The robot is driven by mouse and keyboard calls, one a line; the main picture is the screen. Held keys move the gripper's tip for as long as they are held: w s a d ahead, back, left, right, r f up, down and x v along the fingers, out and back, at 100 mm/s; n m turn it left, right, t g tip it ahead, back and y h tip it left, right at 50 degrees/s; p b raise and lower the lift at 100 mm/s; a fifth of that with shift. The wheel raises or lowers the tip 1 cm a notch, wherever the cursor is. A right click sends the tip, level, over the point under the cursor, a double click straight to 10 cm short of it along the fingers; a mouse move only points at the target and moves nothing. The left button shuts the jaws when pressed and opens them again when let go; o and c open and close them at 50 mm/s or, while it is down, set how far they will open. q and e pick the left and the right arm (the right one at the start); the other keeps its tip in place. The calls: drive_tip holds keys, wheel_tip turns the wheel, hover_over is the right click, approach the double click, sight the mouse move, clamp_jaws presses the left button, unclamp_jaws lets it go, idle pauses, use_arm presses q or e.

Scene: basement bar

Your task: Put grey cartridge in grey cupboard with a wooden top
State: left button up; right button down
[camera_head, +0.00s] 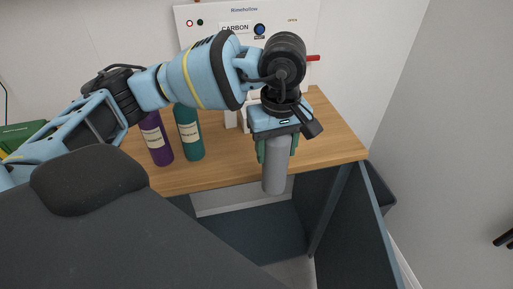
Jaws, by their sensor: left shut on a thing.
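The grey cartridge (275,173) hangs upright in my left gripper (277,148), which is shut on its upper part. The cartridge's lower end is in front of the wooden top's front edge, above the open cupboard. The grey cupboard (341,215) has a light wooden top (325,135). Its front is open and shows a dark floor inside and a right-hand panel. My left arm covers part of the wooden top. My right gripper is not in view.
A purple bottle (157,140) and a teal bottle (190,135) stand on the wooden top at left. A white panel labelled CARBON (222,14) is behind. A green object (18,136) is at far left. A grey wall (450,110) rises at right.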

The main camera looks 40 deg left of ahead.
sight(273, 163)
use_arm(q)
drive_tip(key=m, duration=0.2)
drive_tip(key=f+m, duration=0.1)
drive_tip(key=m, duration=0.1)
drive_tip(key=s+m, duration=0.1)
drive_tip(key=m, duration=0.1)
drive_tip(key=shift+d+f, duration=0.15)
drive_tip(key=shift+f, duration=0.1)
drive_tip(key=m, duration=0.3)
drive_tip(key=f+m, duration=0.1)
drive_tip(key=shift+s+f+m, duration=0.1)
drive_tip(key=shift+s+m, duration=0.2)
drive_tip(key=shift+s, duration=0.1)
